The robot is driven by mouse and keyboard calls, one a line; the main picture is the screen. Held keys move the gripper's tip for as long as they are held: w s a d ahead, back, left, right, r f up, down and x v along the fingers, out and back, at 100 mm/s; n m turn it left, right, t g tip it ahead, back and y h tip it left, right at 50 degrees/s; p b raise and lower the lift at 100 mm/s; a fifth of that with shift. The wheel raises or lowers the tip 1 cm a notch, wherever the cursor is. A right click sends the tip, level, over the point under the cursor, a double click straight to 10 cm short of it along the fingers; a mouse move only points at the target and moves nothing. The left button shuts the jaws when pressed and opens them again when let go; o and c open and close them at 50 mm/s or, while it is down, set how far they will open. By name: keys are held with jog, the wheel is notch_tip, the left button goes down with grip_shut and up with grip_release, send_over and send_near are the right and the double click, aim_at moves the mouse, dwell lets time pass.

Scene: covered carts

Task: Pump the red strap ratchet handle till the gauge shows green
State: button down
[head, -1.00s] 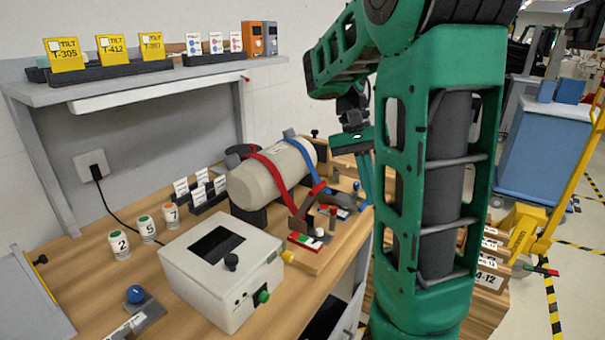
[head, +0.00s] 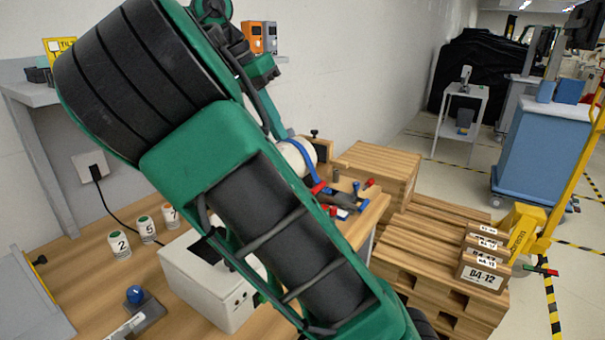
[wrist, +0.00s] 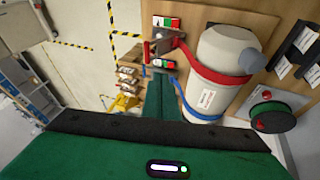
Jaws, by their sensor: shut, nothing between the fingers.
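The pale cylinder (wrist: 213,62) lies on a wooden board with a red strap (wrist: 205,70) and a blue strap (wrist: 190,108) around it. In the wrist view, the red strap runs to a grey ratchet (wrist: 158,47). A small gauge panel (wrist: 166,21) with black, red and green parts sits beside it; its reading is too small to tell. My gripper (wrist: 162,78) is shut and empty, its fingers over the area beside the blue strap, apart from the red ratchet in the picture. In the head view my arm hides most of the red strap; the blue strap (head: 308,160) shows.
A white box (head: 205,285) stands on the bench, with several numbered cups (head: 147,229) and a blue knob (head: 134,294) near it. A shelf edge (head: 30,92) is above. Pallets with cartons (head: 482,276) stand right of the bench. A blue cart (head: 545,150) is farther right.

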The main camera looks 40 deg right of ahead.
jog(key=x, duration=0.6)
dwell(0.8)
jog(key=shift+s+d+f, duration=0.2)
jog(key=shift+f, duration=0.1)
jog(key=s+f, duration=0.1)
jog(key=s+d+f, duration=0.1)
jog(key=f, duration=0.2)
jog(key=shift+s+d, duration=0.4)
jog(key=shift+s+d+f, duration=0.1)
jog(key=shift+s+f, duration=0.2)
jog(key=shift+s, duration=0.2)
